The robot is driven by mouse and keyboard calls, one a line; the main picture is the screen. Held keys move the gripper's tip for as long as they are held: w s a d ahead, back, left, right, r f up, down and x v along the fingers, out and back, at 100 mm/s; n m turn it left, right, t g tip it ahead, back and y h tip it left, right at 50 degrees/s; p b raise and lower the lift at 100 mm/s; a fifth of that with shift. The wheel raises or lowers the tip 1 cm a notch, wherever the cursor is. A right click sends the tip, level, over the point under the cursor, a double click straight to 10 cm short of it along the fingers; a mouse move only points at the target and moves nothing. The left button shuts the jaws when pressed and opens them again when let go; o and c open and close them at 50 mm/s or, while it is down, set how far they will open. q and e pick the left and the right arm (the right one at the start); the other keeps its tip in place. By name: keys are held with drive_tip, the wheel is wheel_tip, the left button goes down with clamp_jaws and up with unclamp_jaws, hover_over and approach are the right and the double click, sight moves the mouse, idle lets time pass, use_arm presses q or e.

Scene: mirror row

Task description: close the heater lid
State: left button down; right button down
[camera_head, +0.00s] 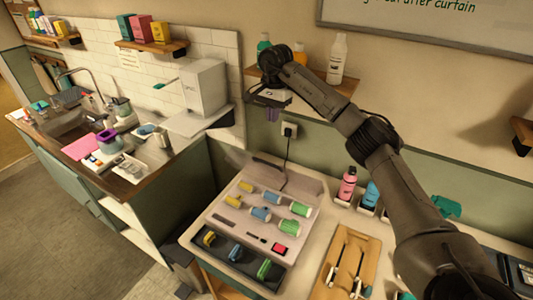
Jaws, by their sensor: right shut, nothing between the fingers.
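The heater (222,222) is a pale case on the counter, holding yellow, blue and green rollers and a red switch. Its lid (262,172) looks like a pale, see-through panel at the back of the case, raised and open. My right gripper (270,108) is shut and empty, up by the wall shelf, above and behind the lid and apart from it. Its fingertips are small and partly hidden by the wrist. My left gripper is not in view.
A wall shelf (347,88) with bottles is close to my right gripper. A cord runs from the wall outlet (289,130) down behind the heater. A wooden board (333,282) with tools and several bottles stand right of the heater. A white box (203,88) stands left.

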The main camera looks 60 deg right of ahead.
drive_tip(key=f, duration=0.1)
drive_tip(key=p, duration=0.1)
approach(266, 167)
drive_tip(key=d, duration=0.1)
drive_tip(key=d+f, duration=0.1)
drive_tip(key=shift+d+n, duration=0.3)
drive_tip(key=shift+d, duration=0.1)
drive_tip(key=shift+a+f+p, duration=0.45)
drive_tip(key=shift+a+f, duration=0.25)
drive_tip(key=shift+f, duration=0.15)
drive_tip(key=shift+a+f+p, duration=0.3)
drive_tip(key=shift+a+f, duration=0.4)
drive_tip(key=shift+a, duration=0.05)
drive_tip(key=shift+a+f, duration=0.1)
drive_tip(key=shift+a, duration=0.05)
